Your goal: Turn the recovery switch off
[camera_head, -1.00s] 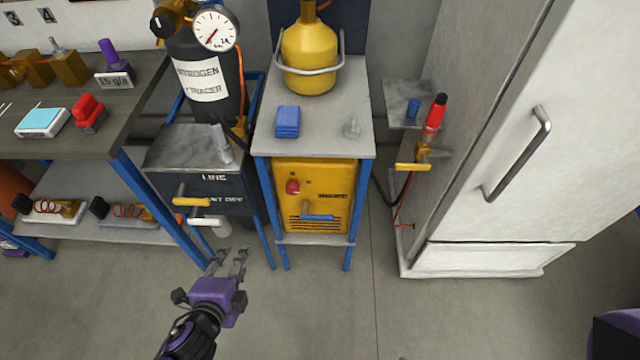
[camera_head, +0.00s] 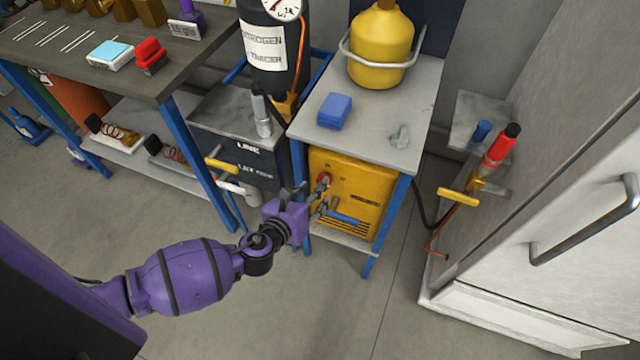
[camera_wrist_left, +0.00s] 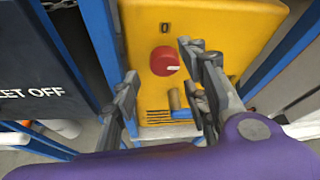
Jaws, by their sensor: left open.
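The yellow recovery unit (camera_head: 372,187) stands on the lower shelf of a small blue-legged stand. A red round switch knob (camera_wrist_left: 165,61) with a white mark is on its front face, below a small plate reading 0. In the head view the knob (camera_head: 324,179) is partly covered by my gripper. My left gripper (camera_head: 326,195) is open in front of the unit. In the left wrist view its two fingers (camera_wrist_left: 160,95) are apart, with the knob beyond and between them; no contact is clear. A blue-grey handle (camera_head: 345,218) is low on the unit's front. My right gripper is out of view.
A dark box (camera_head: 235,150) with yellow and white valve handles stands close left of the unit. The stand's top (camera_head: 400,120) holds a yellow canister (camera_head: 380,50) and a blue block (camera_head: 334,110). A white cabinet (camera_head: 560,230) is at right. Floor in front is clear.

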